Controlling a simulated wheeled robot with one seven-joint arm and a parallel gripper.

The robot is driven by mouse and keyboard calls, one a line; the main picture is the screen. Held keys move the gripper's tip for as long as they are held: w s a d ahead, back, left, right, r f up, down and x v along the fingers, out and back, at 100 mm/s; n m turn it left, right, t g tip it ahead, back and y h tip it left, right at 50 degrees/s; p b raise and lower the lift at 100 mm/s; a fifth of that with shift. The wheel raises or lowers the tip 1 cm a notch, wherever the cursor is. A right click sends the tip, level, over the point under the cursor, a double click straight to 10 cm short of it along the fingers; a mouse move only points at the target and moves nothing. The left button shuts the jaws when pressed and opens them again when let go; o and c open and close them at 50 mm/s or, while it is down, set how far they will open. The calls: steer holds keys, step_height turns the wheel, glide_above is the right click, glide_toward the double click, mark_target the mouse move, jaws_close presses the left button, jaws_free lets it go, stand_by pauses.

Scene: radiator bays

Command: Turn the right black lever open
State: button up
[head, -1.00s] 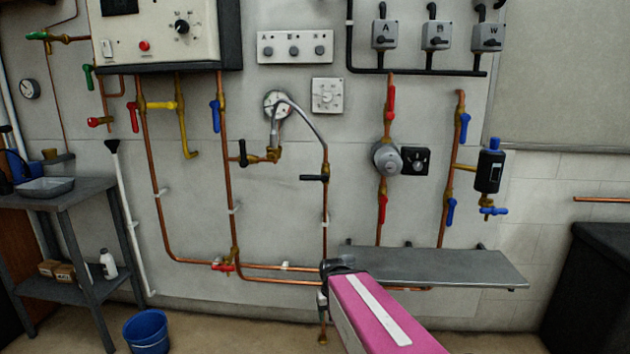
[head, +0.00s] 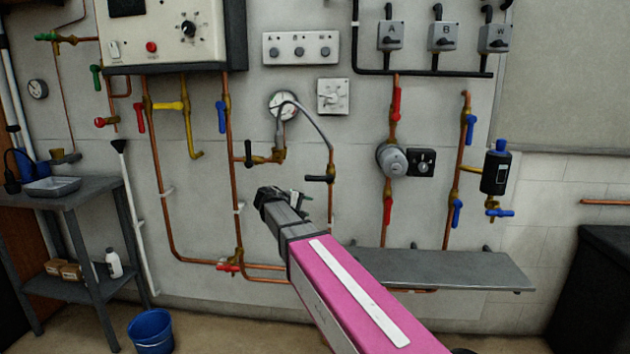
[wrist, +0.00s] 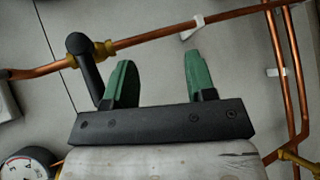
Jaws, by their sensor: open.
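The right black lever (head: 319,179) sits on a brass valve on a vertical copper pipe. It points left, across the pipe. In the wrist view the same lever (wrist: 86,68) hangs down from its valve, just left of the left green finger and outside the jaws. My gripper (wrist: 153,80) is open with nothing between its fingers. In the head view my gripper (head: 301,194) is just below and left of the lever, its fingers largely hidden by the dark wrist. I cannot tell whether a finger touches the lever. The left black lever (head: 248,153) points up and down.
A round gauge (head: 283,106) with a grey hose is above; the hose joins the lever's pipe. A grey shelf (head: 440,268) juts out at lower right. A red lever (head: 229,267) is low on the left. Bare wall lies between the pipes.

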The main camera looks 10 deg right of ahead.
steer(key=t+h, duration=0.1)
steer(key=h, duration=0.1)
glide_toward(311, 179)
steer(key=d+f, duration=0.1)
steer(key=shift+n+t, duration=0.4)
steer(key=x, duration=1.1)
steer(key=shift+r, duration=0.3)
jaws_close()
